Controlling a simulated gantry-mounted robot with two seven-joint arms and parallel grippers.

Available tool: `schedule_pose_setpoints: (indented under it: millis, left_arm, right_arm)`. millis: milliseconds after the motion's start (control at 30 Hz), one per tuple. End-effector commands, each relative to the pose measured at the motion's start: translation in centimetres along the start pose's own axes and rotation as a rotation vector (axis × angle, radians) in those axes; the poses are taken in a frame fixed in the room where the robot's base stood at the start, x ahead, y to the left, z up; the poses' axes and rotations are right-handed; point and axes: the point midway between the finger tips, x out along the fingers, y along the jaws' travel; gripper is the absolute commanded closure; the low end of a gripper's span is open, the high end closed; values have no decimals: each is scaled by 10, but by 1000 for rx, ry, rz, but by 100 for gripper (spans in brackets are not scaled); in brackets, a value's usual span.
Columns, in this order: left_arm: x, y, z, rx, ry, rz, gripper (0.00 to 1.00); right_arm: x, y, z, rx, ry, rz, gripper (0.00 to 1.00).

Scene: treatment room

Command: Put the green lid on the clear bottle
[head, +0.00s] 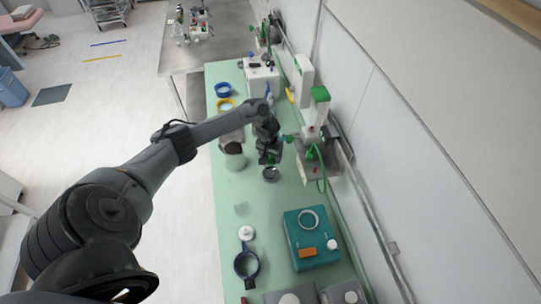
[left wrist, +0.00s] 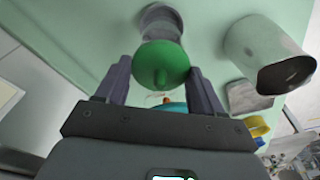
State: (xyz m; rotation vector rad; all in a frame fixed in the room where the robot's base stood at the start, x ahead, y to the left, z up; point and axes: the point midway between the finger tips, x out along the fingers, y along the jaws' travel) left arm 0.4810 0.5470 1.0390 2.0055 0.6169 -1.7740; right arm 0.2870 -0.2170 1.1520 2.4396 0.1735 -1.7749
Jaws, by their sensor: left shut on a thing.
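My left gripper (head: 270,159) is over the green bench, and its two fingers close on the green lid (left wrist: 161,66) in the left wrist view (left wrist: 160,88). The lid is round with a small knob facing the camera. A grey, see-through round vessel (left wrist: 158,18) shows just beyond the lid and is partly covered by it. In the head view a small round grey vessel (head: 270,174) stands just below the gripper. It may be the clear bottle; I cannot tell for sure. The lid and the vessel look apart. My right gripper is not in view.
A grey cylindrical container (head: 233,155) stands left of the gripper. A stand with green parts (head: 318,130) is close on the right. A teal device (head: 312,238), a blue-rimmed pan (head: 247,264) and a faint clear vessel (head: 241,208) are nearer. Blue and yellow rings (head: 224,104) lie farther back.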

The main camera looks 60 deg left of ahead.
Motion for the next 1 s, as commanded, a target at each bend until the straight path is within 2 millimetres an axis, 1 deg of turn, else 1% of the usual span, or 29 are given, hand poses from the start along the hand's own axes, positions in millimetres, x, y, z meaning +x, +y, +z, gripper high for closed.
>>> schedule_pose_setpoints:
  millis: [433,1000]
  left_arm:
    - [1,0,0,0,0,0,62]
    - [13,0,2,0,0,0,62]
  right_arm:
    - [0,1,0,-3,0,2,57]
    - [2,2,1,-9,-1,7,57]
